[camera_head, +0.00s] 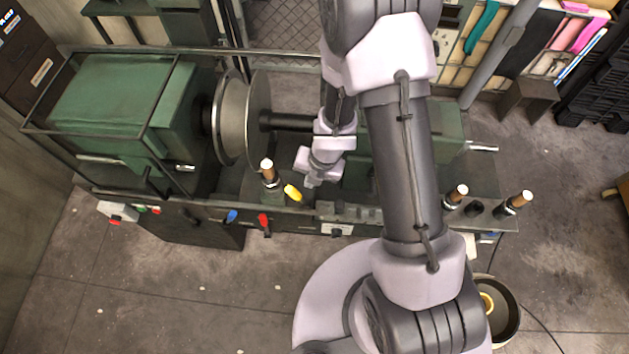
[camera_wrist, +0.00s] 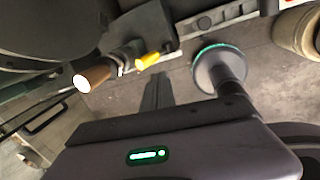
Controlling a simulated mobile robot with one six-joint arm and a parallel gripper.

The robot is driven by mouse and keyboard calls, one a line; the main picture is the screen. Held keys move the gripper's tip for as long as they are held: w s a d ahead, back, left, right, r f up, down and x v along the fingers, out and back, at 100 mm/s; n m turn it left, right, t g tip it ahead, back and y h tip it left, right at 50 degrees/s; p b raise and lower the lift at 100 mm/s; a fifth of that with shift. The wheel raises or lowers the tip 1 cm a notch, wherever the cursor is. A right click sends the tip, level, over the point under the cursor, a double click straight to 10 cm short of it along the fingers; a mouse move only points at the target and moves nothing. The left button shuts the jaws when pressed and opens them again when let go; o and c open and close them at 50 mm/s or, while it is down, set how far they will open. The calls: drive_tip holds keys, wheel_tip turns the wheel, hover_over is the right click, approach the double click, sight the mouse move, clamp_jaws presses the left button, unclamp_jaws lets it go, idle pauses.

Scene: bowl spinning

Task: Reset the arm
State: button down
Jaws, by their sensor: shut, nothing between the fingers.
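My arm reaches from the bottom centre over the green spinning lathe (camera_head: 125,105) in the head view. My gripper (camera_head: 312,184) is near the machine's front, beside a yellow-tipped lever (camera_head: 293,192) and a wooden-topped handle (camera_head: 268,172). It is shut and empty. In the wrist view my gripper (camera_wrist: 157,82) shows its closed fingers. The yellow tip (camera_wrist: 148,61) and the wooden handle (camera_wrist: 93,75) lie to the left of them, apart. A round metal disc (camera_head: 232,120) and a larger plate (camera_head: 260,115) stand upright on the spindle, left of my arm.
Two more wooden-topped handles (camera_head: 457,196) (camera_head: 520,203) stand on the right of the machine. A round bowl-shaped container (camera_head: 508,312) sits on the floor at lower right, partly behind my arm. Red lever (camera_head: 264,222) and blue lever (camera_head: 232,215) show at the front.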

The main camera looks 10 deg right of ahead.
drive_tip(key=w+d+r+m+t+h+b, duration=0.25)
drive_tip(key=w+d+r+m+b, duration=0.2)
drive_tip(key=m+b, duration=0.25)
drive_tip(key=s+d+r+m+t+h+b, duration=0.25)
drive_tip(key=d+r+m+b, duration=0.35)
drive_tip(key=m+b, duration=0.45)
drive_tip(key=s+a+m+y+b, duration=0.2)
drive_tip(key=s+a+m+b, duration=0.2)
drive_tip(key=s+m, duration=0.4)
drive_tip(key=s+a+m+y+b, duration=0.2)
drive_tip(key=s+a+m+b, duration=0.2)
drive_tip(key=s+m, duration=0.3)
drive_tip(key=m+b, duration=0.1)
drive_tip(key=m, duration=0.1)
drive_tip(key=shift+s+a+m+g+y, duration=0.15)
drive_tip(key=shift+s+m+g+y, duration=0.15)
drive_tip(key=shift+s+m+y, duration=0.1)
